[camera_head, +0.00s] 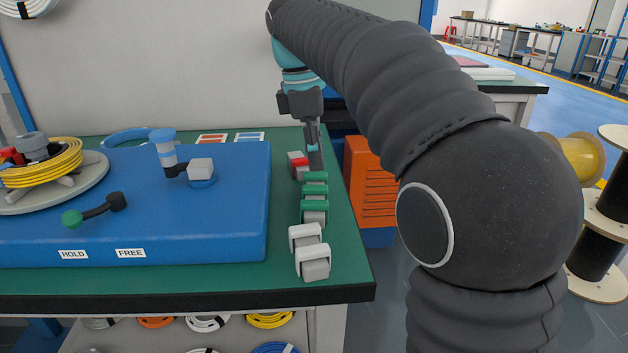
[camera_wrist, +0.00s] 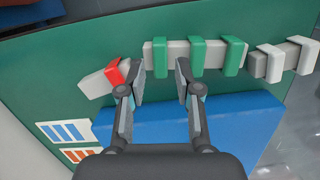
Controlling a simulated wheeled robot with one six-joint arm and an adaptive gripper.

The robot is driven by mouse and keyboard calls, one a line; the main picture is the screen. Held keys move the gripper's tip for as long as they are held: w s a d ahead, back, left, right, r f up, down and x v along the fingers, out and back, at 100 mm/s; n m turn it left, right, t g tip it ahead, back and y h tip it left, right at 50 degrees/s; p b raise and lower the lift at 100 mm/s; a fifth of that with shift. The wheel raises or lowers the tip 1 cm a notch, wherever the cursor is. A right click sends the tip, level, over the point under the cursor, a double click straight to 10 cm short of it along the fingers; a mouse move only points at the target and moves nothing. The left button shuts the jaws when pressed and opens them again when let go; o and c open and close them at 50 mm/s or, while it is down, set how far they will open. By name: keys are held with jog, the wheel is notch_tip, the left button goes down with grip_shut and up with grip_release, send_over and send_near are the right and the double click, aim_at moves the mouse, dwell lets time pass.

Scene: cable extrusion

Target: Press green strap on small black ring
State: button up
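Several green straps are wrapped around a light grey bar; in the wrist view one sits at its left end (camera_wrist: 159,55), one in the middle (camera_wrist: 197,57) and one at the right (camera_wrist: 232,55). The green straps (camera_head: 315,191) also show in the head view, in a row along the right side of the table. My gripper (camera_wrist: 161,72) is open, with its fingers apart around the left end of the bar. It holds nothing that I can see. In the head view my gripper (camera_head: 314,155) points down at the row's far end. I cannot make out a small black ring.
A red strap (camera_wrist: 114,72) on a grey bar lies just left of my gripper, and white straps (camera_wrist: 270,62) lie to the right. A blue fixture (camera_head: 150,225) with a reel of yellow cable (camera_head: 40,165) fills the table's left. An orange drawer unit (camera_head: 371,190) stands beyond the right edge.

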aim_at(318, 180)
jog(key=shift+f+b, duration=0.85)
jog(key=shift+f, duration=0.75)
jog(key=shift+r+p, duration=0.2)
jog(key=shift+p, duration=0.35)
jog(key=shift+c, duration=0.2)
dwell(0.3)
grip_shut()
jog(key=shift+r+p, duration=2.45)
jog(key=shift+r, duration=0.4)
notch_tip(318, 180, up, 2)
jog(key=shift+r, duration=0.15)
jog(key=shift+s, duration=0.1)
